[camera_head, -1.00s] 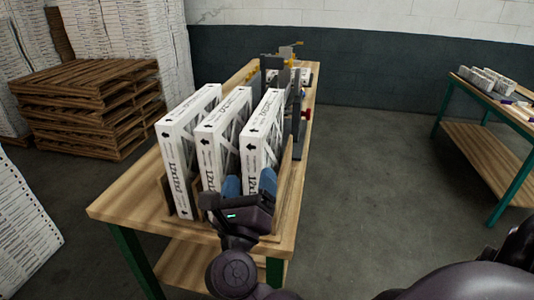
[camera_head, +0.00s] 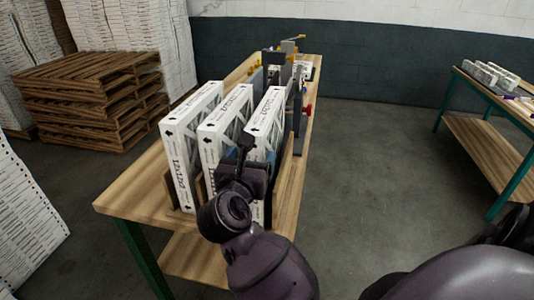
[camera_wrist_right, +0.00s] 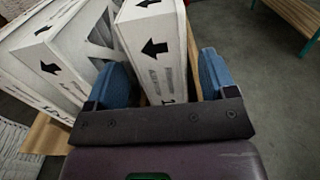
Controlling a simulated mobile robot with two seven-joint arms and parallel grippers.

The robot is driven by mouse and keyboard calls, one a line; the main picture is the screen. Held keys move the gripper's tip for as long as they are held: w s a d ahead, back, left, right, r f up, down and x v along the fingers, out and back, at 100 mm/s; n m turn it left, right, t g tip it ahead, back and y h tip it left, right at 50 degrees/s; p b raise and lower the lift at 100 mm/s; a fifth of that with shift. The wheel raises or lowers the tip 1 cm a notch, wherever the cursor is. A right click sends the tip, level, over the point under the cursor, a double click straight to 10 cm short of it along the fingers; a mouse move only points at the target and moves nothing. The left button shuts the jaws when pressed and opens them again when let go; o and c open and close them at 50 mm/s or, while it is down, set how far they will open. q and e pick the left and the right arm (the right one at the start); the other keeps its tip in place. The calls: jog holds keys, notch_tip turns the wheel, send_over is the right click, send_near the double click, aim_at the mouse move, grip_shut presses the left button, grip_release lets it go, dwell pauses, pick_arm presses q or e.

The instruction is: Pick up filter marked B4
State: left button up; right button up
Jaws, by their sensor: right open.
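Three white boxed filters with black arrows and print stand on edge in a row on the wooden workbench: a left one (camera_head: 186,150), a middle one (camera_head: 215,135) and a right one (camera_head: 267,118). I cannot read a B4 mark on any of them. My right gripper (camera_wrist_right: 162,80) is open, its blue fingers on either side of the right filter's end (camera_wrist_right: 155,45) in the wrist view. I cannot tell whether the fingers touch it. In the head view the right gripper (camera_head: 250,165) hides the lower part of this filter. My left gripper is not in view.
The workbench (camera_head: 125,203) has wooden dividers between the filters and grey and yellow fixtures (camera_head: 297,75) behind them. Stacked pallets (camera_head: 88,95) stand at the left. A second table (camera_head: 470,140) with small items stands at the right. The floor between is clear.

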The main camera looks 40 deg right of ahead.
jog(key=shift+p+x, duration=0.5)
jog(key=shift+x, duration=1.85)
jog(key=shift+r, duration=0.15)
jog(key=shift+s, duration=0.1)
jog(key=shift+c, duration=0.3)
jog(key=c, duration=1.3)
jog(key=shift+o, duration=0.2)
